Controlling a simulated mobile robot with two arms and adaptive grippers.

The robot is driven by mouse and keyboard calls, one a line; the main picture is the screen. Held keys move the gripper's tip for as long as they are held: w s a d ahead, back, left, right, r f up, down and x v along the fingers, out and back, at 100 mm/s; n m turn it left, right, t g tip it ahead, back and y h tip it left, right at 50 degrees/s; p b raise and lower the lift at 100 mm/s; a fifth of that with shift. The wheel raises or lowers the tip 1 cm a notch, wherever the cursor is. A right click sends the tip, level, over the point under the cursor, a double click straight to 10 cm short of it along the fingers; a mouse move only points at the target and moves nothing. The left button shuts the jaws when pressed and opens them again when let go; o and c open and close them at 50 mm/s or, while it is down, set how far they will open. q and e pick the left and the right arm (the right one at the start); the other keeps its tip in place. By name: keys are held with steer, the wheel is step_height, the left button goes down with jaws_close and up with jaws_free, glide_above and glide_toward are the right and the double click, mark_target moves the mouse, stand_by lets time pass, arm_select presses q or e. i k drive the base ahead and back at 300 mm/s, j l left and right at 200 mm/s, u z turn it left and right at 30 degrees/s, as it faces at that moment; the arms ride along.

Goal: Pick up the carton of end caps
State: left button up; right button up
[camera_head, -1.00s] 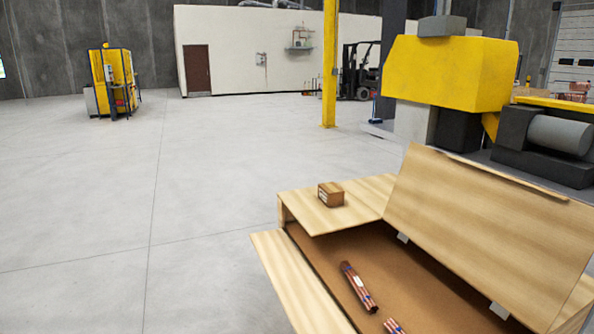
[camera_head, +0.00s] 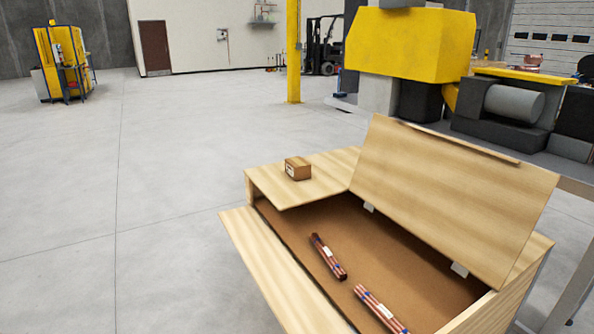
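A small brown carton (camera_head: 298,168) with a pale label on its side sits on the flat wooden top at the far left end of a large wooden crate (camera_head: 262,262). It stands upright, with nothing touching its sides. Neither of my grippers shows in the head view, so their state is hidden.
The crate's lid (camera_head: 450,195) is tilted open on the right. Inside lie two bundles of copper tubes, one farther back (camera_head: 327,257) and one nearer (camera_head: 379,309). Open grey floor (camera_head: 110,220) lies to the left. A yellow machine (camera_head: 410,45) stands behind.

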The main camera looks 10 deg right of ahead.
mark_target(297, 168)
steer(key=z, duration=0.6)
steer(key=i+j+z, duration=0.55)
steer(key=z, duration=0.15)
steer(key=i+j+z, duration=0.15)
steer(key=j+z, duration=0.2)
steer(key=i+j+z, duration=0.15)
steer(key=j+z, duration=0.2)
steer(key=j, duration=0.2)
